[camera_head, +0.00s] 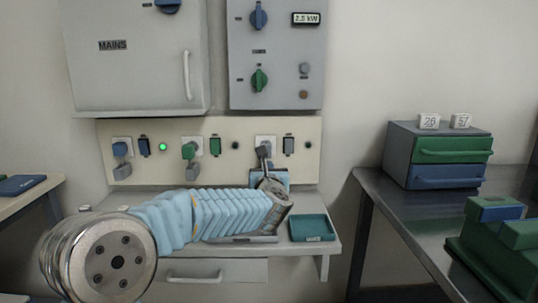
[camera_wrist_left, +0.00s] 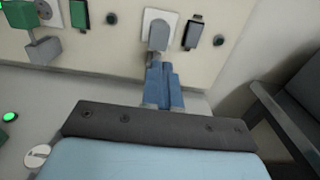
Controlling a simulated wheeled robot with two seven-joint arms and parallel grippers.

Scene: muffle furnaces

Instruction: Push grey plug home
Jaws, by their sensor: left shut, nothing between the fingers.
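The grey plug (camera_head: 263,151) is at the rightmost white socket on the cream wall panel, partly hidden by my left gripper. In the left wrist view the grey plug (camera_wrist_left: 158,36) sits in front of its white socket plate, with its cord below. I cannot tell how deep it is seated. My left gripper (camera_head: 264,166) is shut and empty, just below and in front of the plug. In the left wrist view its blue fingers (camera_wrist_left: 160,68) are together and their tips are close under the plug; contact is unclear. My right gripper is not in view.
A green plug (camera_head: 189,151) and a blue plug (camera_head: 120,150) are at the other sockets. Rocker switches and a lit green lamp (camera_head: 163,147) line the panel. A green tray (camera_head: 312,228) lies on the shelf. A drawer box (camera_head: 398,160) stands on the right table.

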